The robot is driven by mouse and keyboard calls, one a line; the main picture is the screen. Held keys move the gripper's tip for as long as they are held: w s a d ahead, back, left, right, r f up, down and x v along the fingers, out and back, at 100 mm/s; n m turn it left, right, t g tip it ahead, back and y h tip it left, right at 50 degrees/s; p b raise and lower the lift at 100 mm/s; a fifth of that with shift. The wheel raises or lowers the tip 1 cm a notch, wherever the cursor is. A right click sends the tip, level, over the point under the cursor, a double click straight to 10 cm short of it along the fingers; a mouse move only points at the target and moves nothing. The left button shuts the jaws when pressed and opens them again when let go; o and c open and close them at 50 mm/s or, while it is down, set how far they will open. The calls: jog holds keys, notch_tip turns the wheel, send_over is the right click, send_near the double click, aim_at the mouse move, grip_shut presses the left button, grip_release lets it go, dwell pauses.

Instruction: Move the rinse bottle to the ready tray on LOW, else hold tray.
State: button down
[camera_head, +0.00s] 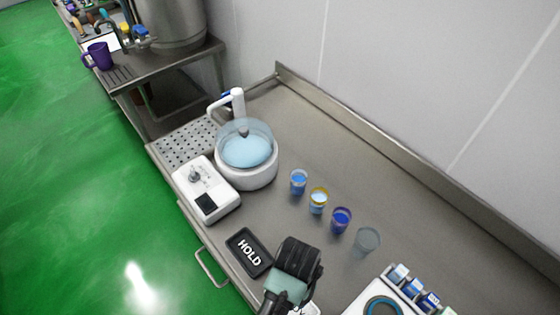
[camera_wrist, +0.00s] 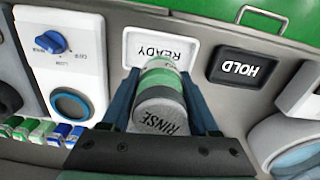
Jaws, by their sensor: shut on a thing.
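The rinse bottle (camera_wrist: 158,112), grey and white with a green band and the word RINSE, is held between the two blue fingers of my gripper (camera_wrist: 162,102) in the wrist view. The white ready tray (camera_wrist: 133,50) lies just beyond it, partly covered by the bottle; I cannot tell whether they touch. The black hold tray (camera_wrist: 243,66) is to the right and empty; it also shows in the head view (camera_head: 248,251). In the head view my dark wrist covers most of the ready tray. A white unit with a blue knob (camera_wrist: 51,42) stands left; its small labels are not clearly readable.
In the head view several small cups (camera_head: 341,219) stand in a row behind my wrist. A white pot with a glass lid (camera_head: 246,150) and a white scale-like box (camera_head: 206,190) are to the left. Small blue-capped containers (camera_head: 413,287) stand at the lower right.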

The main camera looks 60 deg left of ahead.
jog(key=f, duration=0.4)
jog(key=shift+w+f, duration=0.25)
jog(key=shift+f, duration=2.25)
jog(key=shift+s, duration=0.1)
jog(key=shift+f, duration=0.15)
jog(key=shift+c, duration=0.7)
grip_release()
notch_tip(320, 180, up, 12)
jog(key=shift+r, duration=0.2)
